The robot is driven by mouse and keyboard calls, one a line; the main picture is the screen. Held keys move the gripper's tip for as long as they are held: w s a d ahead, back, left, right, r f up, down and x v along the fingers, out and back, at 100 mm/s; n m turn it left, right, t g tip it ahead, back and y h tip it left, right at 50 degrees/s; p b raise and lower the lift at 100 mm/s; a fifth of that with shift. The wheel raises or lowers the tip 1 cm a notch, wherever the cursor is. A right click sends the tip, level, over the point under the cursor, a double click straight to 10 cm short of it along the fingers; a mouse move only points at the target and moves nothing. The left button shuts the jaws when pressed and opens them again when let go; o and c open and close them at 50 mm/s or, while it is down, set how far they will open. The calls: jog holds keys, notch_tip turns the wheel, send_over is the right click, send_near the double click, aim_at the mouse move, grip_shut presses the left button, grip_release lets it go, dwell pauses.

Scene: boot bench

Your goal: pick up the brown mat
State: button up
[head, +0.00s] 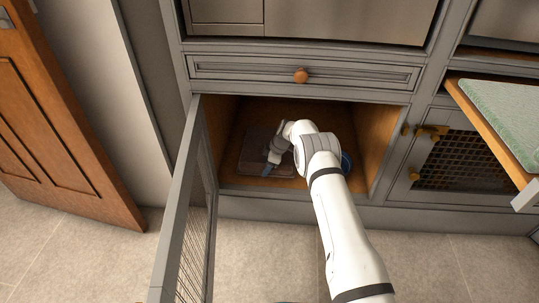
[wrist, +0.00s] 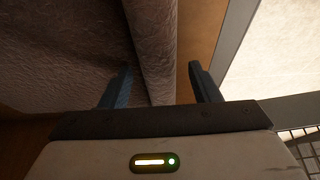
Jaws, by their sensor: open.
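The brown mat (head: 257,146) lies on the floor of the open lower cabinet, toward its left side. My gripper (head: 268,169) is inside the cabinet at the mat, and my arm hides part of the mat's right side. In the wrist view the mat (wrist: 60,55) fills the left and its thick, rolled-looking edge runs between the fingers. My gripper (wrist: 162,88) is open, with one blue finger over the mat side and the other beyond the edge. I cannot tell whether either finger touches the mat.
The open cabinet door (head: 182,220) stands to the left of my arm. A blue round thing (head: 346,163) shows partly behind my arm inside the cabinet. A drawer (head: 235,69) is above the opening. A shelf with a green mat (head: 505,110) juts out at right.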

jog(key=shift+c, duration=0.6)
jog(key=c, duration=1)
jog(key=shift+c, duration=0.5)
jog(key=shift+r, duration=0.1)
